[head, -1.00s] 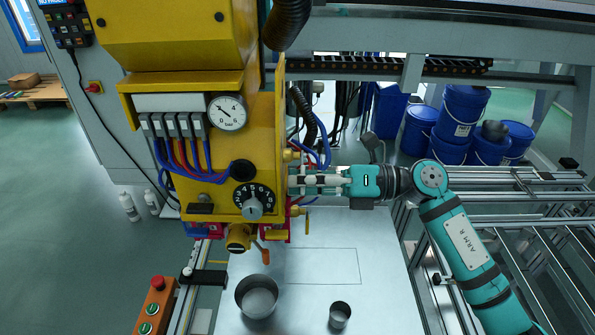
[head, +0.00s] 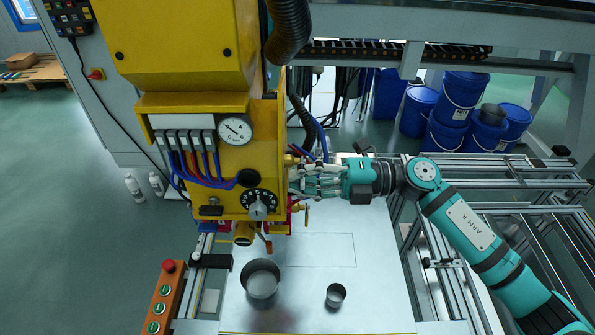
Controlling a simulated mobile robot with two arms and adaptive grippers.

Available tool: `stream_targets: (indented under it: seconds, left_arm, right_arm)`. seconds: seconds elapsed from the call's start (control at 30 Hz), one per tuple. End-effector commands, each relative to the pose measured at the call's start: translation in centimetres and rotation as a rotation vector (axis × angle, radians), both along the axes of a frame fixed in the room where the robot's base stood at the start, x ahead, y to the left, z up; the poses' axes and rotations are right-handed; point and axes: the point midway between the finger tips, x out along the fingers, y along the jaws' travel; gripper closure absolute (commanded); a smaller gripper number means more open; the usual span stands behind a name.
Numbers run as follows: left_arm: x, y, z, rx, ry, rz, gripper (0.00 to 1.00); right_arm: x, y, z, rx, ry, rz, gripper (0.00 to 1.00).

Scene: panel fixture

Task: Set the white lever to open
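The yellow panel fixture (head: 190,60) stands at the left of centre, with a round gauge (head: 235,130) and a black numbered dial (head: 259,203) on its front. My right gripper (head: 295,180) reaches in from the right to the right side of the panel. Its fingers look spread apart, and I see nothing clearly held between them. I cannot make out the white lever; it may be hidden by the fingers or the panel's edge. Whether the fingertips touch anything there is unclear. My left gripper is not in view.
A metal table (head: 380,300) below holds a large grey pot (head: 262,284) and a small grey cup (head: 336,295). A green-button control box (head: 165,300) stands at the lower left. Blue drums (head: 460,95) and aluminium rails (head: 500,170) lie at the right. Hoses hang behind the gripper.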

Motion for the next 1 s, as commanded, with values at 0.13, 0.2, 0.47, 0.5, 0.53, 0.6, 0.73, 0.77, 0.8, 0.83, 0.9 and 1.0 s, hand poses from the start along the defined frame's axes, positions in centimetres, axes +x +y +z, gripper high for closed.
stream_targets:
  seconds: [0.13, 0.2, 0.47, 0.5, 0.53, 0.6, 0.73, 0.77, 0.8, 0.83, 0.9, 1.0]
  left_arm:
    - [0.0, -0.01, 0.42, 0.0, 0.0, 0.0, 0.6]
    - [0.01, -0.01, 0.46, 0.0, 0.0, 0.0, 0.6]
    - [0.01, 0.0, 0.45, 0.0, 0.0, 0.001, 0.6]
    - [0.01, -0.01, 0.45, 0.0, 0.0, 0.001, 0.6]
    - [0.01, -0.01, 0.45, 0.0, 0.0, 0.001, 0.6]
    - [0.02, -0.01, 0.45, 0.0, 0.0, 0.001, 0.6]
    - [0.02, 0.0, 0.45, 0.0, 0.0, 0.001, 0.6]
    - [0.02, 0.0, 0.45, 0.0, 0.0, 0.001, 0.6]
    - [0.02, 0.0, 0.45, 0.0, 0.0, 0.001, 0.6]
    - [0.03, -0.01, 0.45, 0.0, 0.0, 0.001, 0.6]
    - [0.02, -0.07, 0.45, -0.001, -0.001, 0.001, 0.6]
    - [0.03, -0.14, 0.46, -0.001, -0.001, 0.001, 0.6]
  right_arm:
    - [0.25, -0.25, 0.18, -0.002, 0.027, -0.007, 1.0]
    - [0.25, -0.25, 0.17, -0.002, 0.034, -0.007, 1.0]
    - [0.25, -0.25, 0.17, -0.001, 0.04, -0.007, 1.0]
    - [0.25, -0.25, 0.17, -0.001, 0.04, -0.007, 1.0]
    - [0.25, -0.26, 0.18, -0.001, 0.04, -0.007, 1.0]
    - [0.25, -0.26, 0.18, -0.001, 0.04, -0.007, 1.0]
    - [0.21, -0.22, 0.19, -0.001, 0.039, -0.006, 0.8]
    - [0.2, -0.2, 0.18, -0.001, 0.039, -0.005, 0.76]
    - [0.17, -0.17, 0.18, -0.001, 0.038, -0.005, 0.71]
    - [0.16, -0.15, 0.17, -0.001, 0.038, -0.004, 0.67]
    - [0.12, -0.12, 0.17, -0.001, 0.038, -0.003, 0.62]
    - [0.09, -0.08, 0.16, 0.0, 0.037, -0.002, 0.62]
